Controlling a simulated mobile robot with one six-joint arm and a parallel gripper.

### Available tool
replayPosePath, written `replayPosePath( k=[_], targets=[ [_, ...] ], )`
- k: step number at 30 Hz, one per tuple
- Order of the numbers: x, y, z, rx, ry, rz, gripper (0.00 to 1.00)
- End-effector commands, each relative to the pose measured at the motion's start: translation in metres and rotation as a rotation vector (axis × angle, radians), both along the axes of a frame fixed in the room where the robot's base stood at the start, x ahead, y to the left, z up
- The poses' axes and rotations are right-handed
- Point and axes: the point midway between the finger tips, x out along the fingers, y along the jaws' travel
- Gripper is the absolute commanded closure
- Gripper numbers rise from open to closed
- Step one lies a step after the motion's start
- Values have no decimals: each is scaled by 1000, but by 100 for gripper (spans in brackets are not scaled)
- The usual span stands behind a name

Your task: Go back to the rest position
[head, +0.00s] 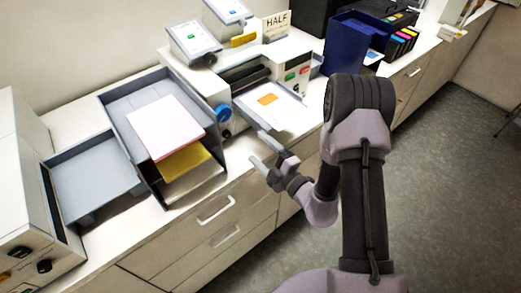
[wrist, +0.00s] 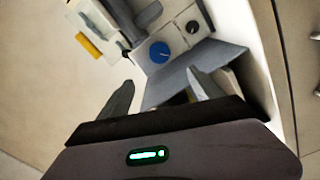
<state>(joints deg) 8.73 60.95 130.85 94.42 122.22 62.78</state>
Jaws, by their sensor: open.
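My gripper (head: 264,154) is at the front edge of the counter, in front of the printer-like machine (head: 292,72). Its two fingers are apart with nothing between them. In the wrist view my gripper (wrist: 160,95) also shows open and empty, with the machine's blue knob (wrist: 159,51) and a grey panel (wrist: 190,72) beyond the fingertips. In the head view my arm bends down from the right toward the counter.
A grey tray stack (head: 118,98) holds pink and yellow sheets. A flat grey tray (head: 95,178) lies left of it. A blue bin (head: 343,45) and ink bottles (head: 397,44) stand at the back right. Drawers (head: 215,208) front the counter. The floor (head: 440,170) at right is clear.

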Motion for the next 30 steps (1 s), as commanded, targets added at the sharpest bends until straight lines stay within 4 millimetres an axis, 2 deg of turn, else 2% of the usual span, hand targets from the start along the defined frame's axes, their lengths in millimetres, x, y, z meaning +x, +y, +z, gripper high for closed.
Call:
replayPosePath(
  k=[8,11,14,15,16,17,18,20,21,23,24,25,27,30],
  targets=[
    [0,3,2,-8,-12,13,24],
    [-8,29,23,-97,-127,143,24],
    [-52,80,59,-338,-430,439,24],
    [-81,98,68,-467,-591,575,24],
    [-106,107,71,-570,-720,676,24],
    [-131,114,71,-676,-854,772,24],
    [-164,117,64,-826,-1042,900,24],
    [-209,109,44,-1063,-1338,1088,24],
    [-234,96,27,-1228,-1543,1210,24],
    [-257,68,0,-1480,-1840,1389,24],
    [-265,47,-14,-1640,-2021,1504,24],
    [-268,31,-22,1699,2075,-1539,24],
    [-268,-3,-30,1514,1812,-1356,24],
    [-263,-37,-27,1328,1545,-1203,24]
  ],
)
